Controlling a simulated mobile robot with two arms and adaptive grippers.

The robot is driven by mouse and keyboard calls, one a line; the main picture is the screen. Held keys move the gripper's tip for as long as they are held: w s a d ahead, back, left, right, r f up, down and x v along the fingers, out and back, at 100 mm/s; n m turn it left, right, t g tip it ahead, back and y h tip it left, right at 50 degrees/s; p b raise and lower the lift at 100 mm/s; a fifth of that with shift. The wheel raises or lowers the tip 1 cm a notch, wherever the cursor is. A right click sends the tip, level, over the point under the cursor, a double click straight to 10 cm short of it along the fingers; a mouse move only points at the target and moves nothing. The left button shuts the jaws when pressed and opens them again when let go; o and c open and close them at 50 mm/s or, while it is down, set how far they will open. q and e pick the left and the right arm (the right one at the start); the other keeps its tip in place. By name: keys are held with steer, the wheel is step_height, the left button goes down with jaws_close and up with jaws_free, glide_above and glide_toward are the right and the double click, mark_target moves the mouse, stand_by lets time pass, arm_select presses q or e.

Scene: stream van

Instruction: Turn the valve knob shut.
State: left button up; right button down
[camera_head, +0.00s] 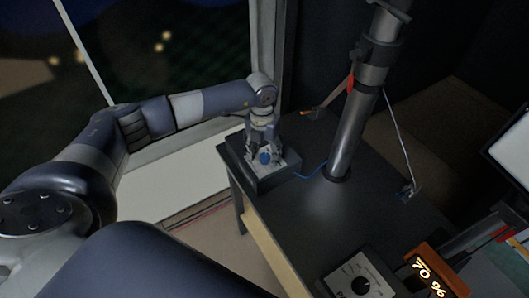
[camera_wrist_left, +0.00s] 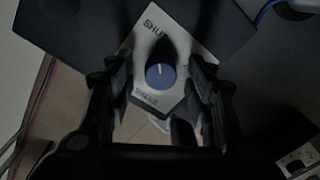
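The valve knob (camera_head: 264,157) is a small blue round knob on a pale label plate on top of a dark box (camera_head: 282,180) at the table's far left corner. In the left wrist view the knob (camera_wrist_left: 160,75) has a white pointer mark pointing roughly up, and the plate (camera_wrist_left: 190,38) reads "SHUT" near the top, with a second word too blurred to read near the bottom. My left gripper (camera_head: 264,150) is above the box; its fingers (camera_wrist_left: 160,100) are open, one on each side of the knob, with gaps visible in the wrist view. My right gripper is not in view.
A thick metal pole (camera_head: 355,130) rises from the dark table (camera_head: 310,215) just right of the box. A blue cable (camera_head: 312,172) runs from the box toward the pole. A dial panel (camera_head: 360,280) and an orange "70 %" display (camera_head: 430,278) stand at the front right.

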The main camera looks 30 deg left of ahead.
mark_target(263, 155)
arm_select(q)
step_height(263, 155, up, 12)
steer(key=shift+a, duration=0.25)
stand_by(0.4)
stand_by(0.3)
